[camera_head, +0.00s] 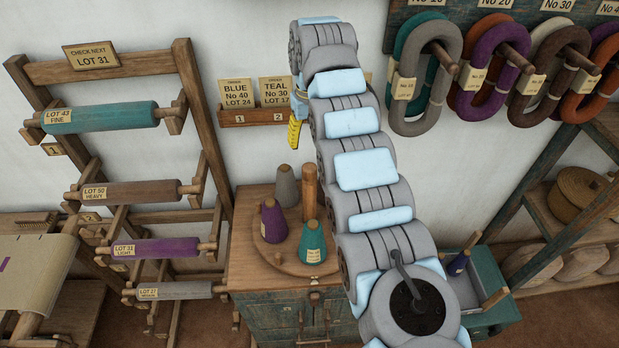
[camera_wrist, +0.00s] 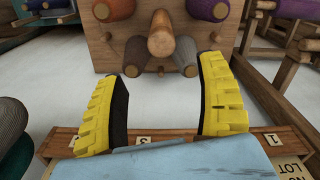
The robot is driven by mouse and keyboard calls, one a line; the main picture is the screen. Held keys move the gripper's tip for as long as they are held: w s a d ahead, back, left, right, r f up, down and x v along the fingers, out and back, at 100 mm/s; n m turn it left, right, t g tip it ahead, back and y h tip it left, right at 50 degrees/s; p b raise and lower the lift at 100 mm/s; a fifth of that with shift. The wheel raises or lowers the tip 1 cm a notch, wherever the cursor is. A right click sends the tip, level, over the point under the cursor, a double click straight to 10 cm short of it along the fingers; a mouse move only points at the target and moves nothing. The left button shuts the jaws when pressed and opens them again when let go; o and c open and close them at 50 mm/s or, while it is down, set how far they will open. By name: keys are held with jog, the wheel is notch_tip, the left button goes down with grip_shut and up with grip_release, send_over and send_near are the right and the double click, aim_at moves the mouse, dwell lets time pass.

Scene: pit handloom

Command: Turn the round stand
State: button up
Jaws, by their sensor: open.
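The round stand (camera_head: 287,259) is a wooden disc on top of the cabinet in the head view. It carries a purple cone (camera_head: 272,222), a grey cone (camera_head: 285,188) and a teal cone (camera_head: 312,244) around an upright wooden post (camera_head: 309,186). My arm hides its right side. My gripper (camera_head: 295,132) is up by the wall, above and behind the stand, with one yellow finger showing. In the wrist view my gripper (camera_wrist: 163,105) is open and empty. The post (camera_wrist: 160,38) and several cones show beyond the fingertips, apart from them. The disc's edge is not clear there.
The wooden card rack (camera_head: 252,117) is on the wall close to the gripper. The warp-roller frame (camera_head: 190,110) stands left of the cabinet (camera_head: 262,300). Yarn hanks (camera_head: 420,75) hang at upper right, and a teal box (camera_head: 493,300) lies right of my arm.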

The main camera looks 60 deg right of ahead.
aim_at(310, 179)
notch_tip(310, 179, down, 15)
jog(key=p, duration=0.3)
dwell(0.4)
jog(key=c, duration=1.3)
